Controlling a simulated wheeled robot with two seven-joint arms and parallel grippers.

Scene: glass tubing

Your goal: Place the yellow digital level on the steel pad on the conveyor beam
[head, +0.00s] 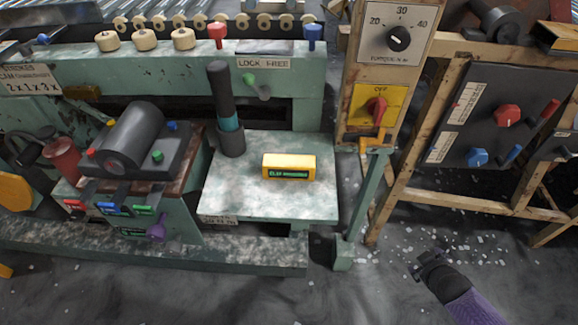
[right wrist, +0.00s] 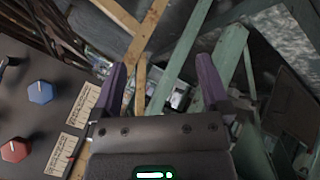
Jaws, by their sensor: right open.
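The yellow digital level (head: 289,167) lies on a worn pale-green shelf, its dark display with green characters facing the front. A flat grey pad (head: 264,47), which looks like the steel pad, lies on top of the green conveyor beam (head: 160,68), above the LOCK FREE label. Nothing lies on it. My right gripper (head: 430,262) is low at the right, over the floor, well apart from the level. In the right wrist view its purple fingers (right wrist: 163,82) are spread with nothing between them. My left gripper is not in view.
A dark upright cylinder (head: 226,110) stands on the shelf (head: 235,195) left of the level. A wooden post with a dial and a red switch (head: 376,107) rises right of the shelf. Red and blue pegs (head: 314,35) flank the pad. A wooden-framed control panel (head: 490,115) stands at the right.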

